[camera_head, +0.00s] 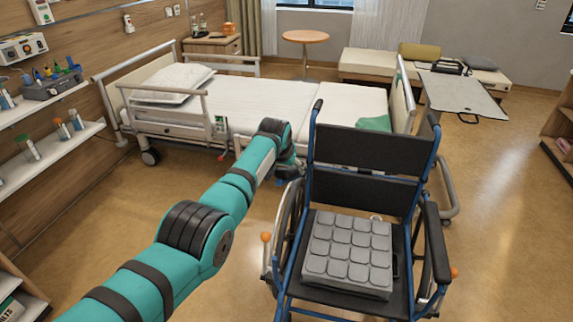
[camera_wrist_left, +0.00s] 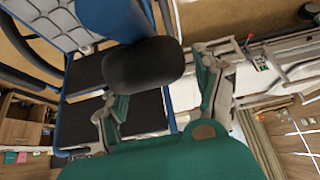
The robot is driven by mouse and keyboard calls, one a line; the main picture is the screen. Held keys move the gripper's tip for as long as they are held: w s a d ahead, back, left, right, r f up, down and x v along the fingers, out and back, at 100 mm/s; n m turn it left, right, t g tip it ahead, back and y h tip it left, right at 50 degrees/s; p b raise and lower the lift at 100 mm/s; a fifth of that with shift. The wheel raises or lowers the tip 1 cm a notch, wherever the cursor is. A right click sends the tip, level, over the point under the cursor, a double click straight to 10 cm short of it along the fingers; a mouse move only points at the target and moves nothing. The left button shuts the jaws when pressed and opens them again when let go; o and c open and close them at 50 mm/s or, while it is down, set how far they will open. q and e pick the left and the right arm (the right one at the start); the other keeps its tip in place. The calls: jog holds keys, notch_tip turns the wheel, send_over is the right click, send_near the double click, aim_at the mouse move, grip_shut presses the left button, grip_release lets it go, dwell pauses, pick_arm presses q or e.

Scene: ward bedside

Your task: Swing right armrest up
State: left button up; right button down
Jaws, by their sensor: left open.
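The wheelchair (camera_head: 362,150) faces me, with a blue frame and black backrest panels. My left gripper (camera_head: 290,166) is at the picture-left side of its backrest, and its fingers are mostly hidden by my own wrist. In the left wrist view, my left gripper (camera_wrist_left: 163,100) is open, one finger on each side of a black rounded pad, which looks like the end of the right armrest (camera_wrist_left: 143,66). I cannot tell whether the fingers touch it. In the head view, this armrest cannot be made out. The other armrest (camera_head: 437,243) lies level at picture right. My right gripper is not in view.
A grey segmented cushion (camera_head: 348,252) rests on the wheelchair seat. The bed (camera_head: 255,100) stands close behind the chair. Shelves (camera_head: 60,145) line the left wall. An overbed table (camera_head: 462,94) stands at the back right. The floor right of the chair is clear.

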pick_arm(q)
jog(key=v, duration=1.2)
